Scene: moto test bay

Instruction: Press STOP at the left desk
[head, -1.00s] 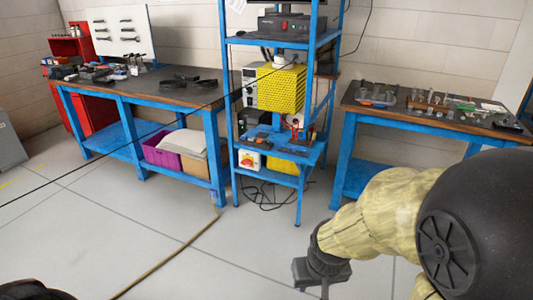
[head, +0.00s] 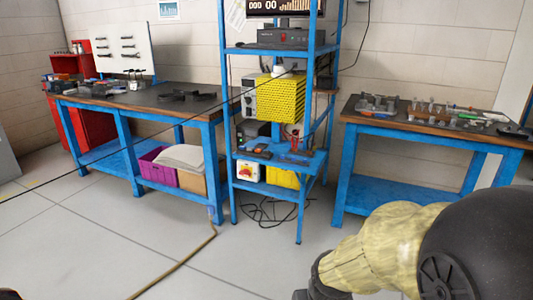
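The left desk (head: 150,100) is a blue-framed workbench with a dark top at the left of the head view. I cannot make out a labelled STOP button on it. A small white box with a red and yellow front (head: 248,169) sits low on the blue rack, just right of this desk; its lettering is too small to read. My gripper (head: 302,294) is mostly cut off by the bottom edge, so its fingers are hidden. It is over the floor in front of the rack, well apart from the desk and the box.
The blue rack (head: 233,200) holds a yellow perforated block (head: 280,97) and instruments. Another blue workbench (head: 420,124) stands at the right. A purple bin (head: 157,168) sits under the left desk. A hose (head: 180,262) and cables lie on the otherwise clear floor.

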